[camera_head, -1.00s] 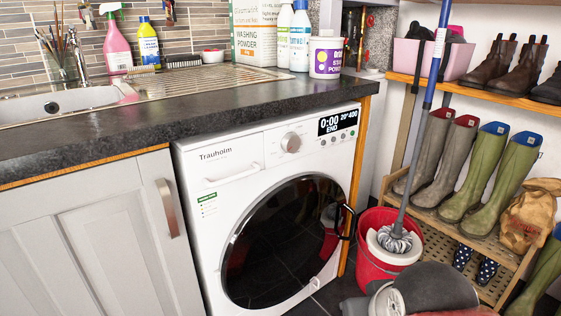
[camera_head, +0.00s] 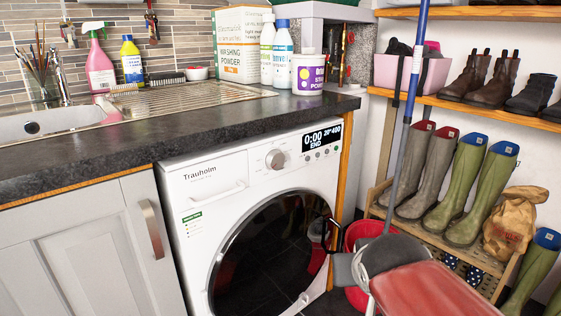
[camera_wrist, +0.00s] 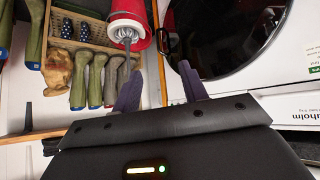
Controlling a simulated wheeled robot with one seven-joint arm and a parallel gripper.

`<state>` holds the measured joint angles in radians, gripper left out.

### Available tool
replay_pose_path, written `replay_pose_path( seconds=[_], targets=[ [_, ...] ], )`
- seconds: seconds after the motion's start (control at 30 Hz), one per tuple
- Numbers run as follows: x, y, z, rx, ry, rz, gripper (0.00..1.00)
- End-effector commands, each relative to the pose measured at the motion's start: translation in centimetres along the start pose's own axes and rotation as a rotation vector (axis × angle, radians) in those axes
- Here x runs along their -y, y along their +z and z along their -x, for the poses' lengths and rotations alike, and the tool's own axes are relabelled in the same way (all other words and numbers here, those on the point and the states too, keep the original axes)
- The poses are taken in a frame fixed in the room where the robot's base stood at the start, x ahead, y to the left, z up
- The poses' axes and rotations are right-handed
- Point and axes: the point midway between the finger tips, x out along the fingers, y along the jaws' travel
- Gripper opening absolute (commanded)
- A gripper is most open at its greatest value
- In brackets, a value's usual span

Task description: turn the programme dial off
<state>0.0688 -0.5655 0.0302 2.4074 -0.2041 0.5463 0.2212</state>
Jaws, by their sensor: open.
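The programme dial (camera_head: 275,159) is a round silver-grey knob on the upper front panel of the white washing machine (camera_head: 202,225). Its pointer is too small to read. The display (camera_head: 322,139) to its right is lit and shows 0:00 END. The round dark door looks shut. In the wrist view, my gripper (camera_wrist: 160,80) is open and empty, its two dark fingers apart. Part of the washing machine (camera_wrist: 290,82) shows at right there, but the dial is not in that view.
A dark worktop (camera_head: 130,140) overhangs the machine. A red bucket (camera_head: 358,235) stands right of it, with a mop (camera_head: 410,90) rising from it. A wooden rack (camera_head: 448,262) with several wellies is further right. The space directly before the dial looks clear.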

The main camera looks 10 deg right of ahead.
Motion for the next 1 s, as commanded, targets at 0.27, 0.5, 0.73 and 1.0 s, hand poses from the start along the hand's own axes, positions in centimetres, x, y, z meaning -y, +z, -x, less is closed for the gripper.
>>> replay_pose_path(
  seconds=[0.27,0.5,0.73,1.0],
  targets=[
    [1.6,-17.2,-6.9,-0.460,-0.145,-0.056,0.69],
    [6.7,-23.0,-11.2,-0.613,-0.605,-0.097,0.69],
    [9.1,-22.8,-12.2,-0.589,-0.902,-0.138,0.69],
    [11.3,-24.0,-13.3,-0.581,-0.941,-0.143,0.69]
  ],
)
